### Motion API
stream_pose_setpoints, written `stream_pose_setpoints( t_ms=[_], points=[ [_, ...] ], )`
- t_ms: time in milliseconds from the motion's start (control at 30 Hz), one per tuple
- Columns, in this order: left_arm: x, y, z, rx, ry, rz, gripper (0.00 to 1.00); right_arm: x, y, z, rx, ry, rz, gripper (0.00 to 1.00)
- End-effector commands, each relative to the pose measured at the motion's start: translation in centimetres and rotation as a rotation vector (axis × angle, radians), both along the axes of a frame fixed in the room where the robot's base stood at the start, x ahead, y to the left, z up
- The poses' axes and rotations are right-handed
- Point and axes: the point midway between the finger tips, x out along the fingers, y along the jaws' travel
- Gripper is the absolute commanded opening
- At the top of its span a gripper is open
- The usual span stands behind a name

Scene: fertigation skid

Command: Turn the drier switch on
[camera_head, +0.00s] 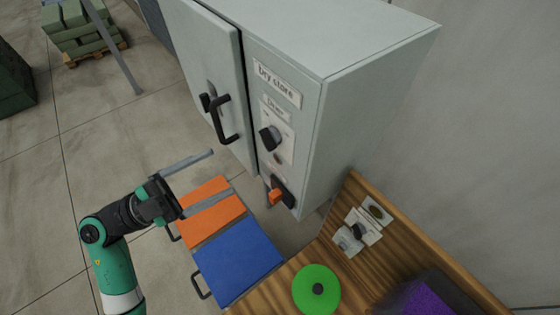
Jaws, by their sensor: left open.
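The drier switch (269,138) is a black rotary knob on a light plate, on the narrow front panel of the grey cabinet (290,65). A small label (274,108) above it seems to read "Drier". I cannot tell which setting the knob is at. My left gripper (226,175) is open and empty, left of the panel and lower in the picture than the knob. Its fingers point right, above the orange and blue cases, and are apart from the switch. My right gripper is not in view.
An orange-red handle (276,196) on a black base sits below the knob. The cabinet door has a black handle (223,120) at left. Orange (212,188) and blue (238,268) cases lie below. A wooden bench (262,298) bears a green disc (316,290).

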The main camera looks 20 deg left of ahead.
Motion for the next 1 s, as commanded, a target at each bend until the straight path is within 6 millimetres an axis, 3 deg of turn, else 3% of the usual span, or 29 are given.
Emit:
stream_pose_setpoints(
  t_ms=[100, 267, 733, 1000],
  points=[
    [-0.1, 1.3, -0.5, -0.004, 0.003, 0.032, 0.82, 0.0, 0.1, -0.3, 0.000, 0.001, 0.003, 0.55],
    [0.1, 1.1, -0.2, -0.003, 0.001, 0.032, 0.82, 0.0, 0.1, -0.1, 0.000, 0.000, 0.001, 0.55],
    [5.8, -5.5, 2.5, -0.003, -0.001, 0.027, 0.82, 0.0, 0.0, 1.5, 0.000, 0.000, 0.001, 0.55],
    [7.4, -7.0, 2.9, -0.003, -0.001, 0.031, 0.82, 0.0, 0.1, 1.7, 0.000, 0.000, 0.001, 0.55]
  ],
)
